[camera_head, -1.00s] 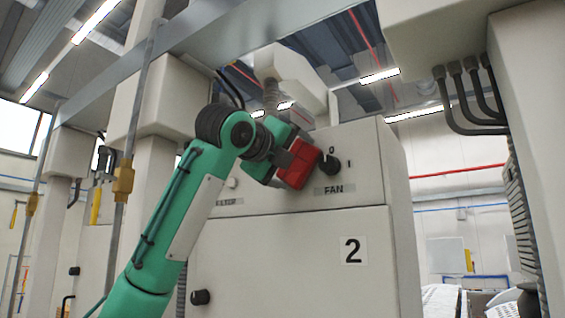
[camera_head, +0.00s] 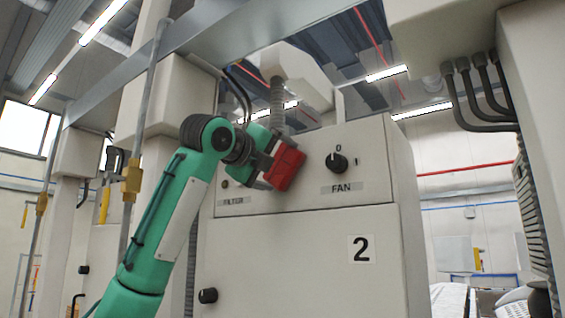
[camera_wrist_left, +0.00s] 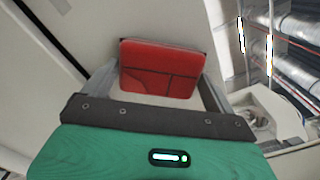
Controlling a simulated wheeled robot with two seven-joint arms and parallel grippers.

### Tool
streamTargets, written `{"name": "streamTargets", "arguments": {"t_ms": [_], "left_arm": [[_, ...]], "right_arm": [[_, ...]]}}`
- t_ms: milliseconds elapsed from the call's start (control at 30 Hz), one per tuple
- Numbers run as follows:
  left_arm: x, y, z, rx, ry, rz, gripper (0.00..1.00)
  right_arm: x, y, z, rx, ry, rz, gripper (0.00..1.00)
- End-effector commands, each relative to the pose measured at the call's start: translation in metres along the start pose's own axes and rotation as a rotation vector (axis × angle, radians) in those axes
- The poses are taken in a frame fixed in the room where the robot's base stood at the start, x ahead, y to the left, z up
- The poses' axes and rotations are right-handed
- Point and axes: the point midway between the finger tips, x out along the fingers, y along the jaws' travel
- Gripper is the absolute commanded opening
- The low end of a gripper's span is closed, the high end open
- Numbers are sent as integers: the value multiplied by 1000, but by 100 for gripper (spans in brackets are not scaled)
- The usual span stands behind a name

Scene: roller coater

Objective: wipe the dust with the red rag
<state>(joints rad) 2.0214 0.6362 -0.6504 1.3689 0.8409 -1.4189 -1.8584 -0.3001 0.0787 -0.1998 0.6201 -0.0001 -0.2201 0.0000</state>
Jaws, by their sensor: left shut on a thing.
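The red rag (camera_head: 286,167) is a red block-like pad in my left gripper (camera_head: 270,172), in front of the upper panel of the cabinet marked 2. In the left wrist view the rag (camera_wrist_left: 160,68) sits between the two grey fingers of my left gripper (camera_wrist_left: 158,92), which is shut on it. The rag is close to the panel (camera_head: 300,198), left of the FAN knob; I cannot tell if it touches. No dust can be made out. My right gripper is not in view.
The black FAN knob (camera_head: 336,162) sticks out of the panel right of the rag. The FILTER label (camera_head: 233,201) is at lower left of it. A grey hose (camera_head: 277,105) rises behind the cabinet. A vertical pipe (camera_head: 146,130) stands left of my arm.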

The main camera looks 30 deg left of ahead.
Motion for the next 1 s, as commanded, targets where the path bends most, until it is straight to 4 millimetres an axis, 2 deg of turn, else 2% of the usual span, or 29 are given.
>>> {"name": "streamTargets", "arguments": {"t_ms": [200, 533, 1000], "left_arm": [[2, 10, 13, -1, -1, 1, 72], [0, 11, 14, 0, 0, 0, 72], [-46, 11, 14, 0, -2, -1, 72]], "right_arm": [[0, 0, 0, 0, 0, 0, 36], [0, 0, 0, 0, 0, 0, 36], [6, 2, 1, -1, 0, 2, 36]]}}
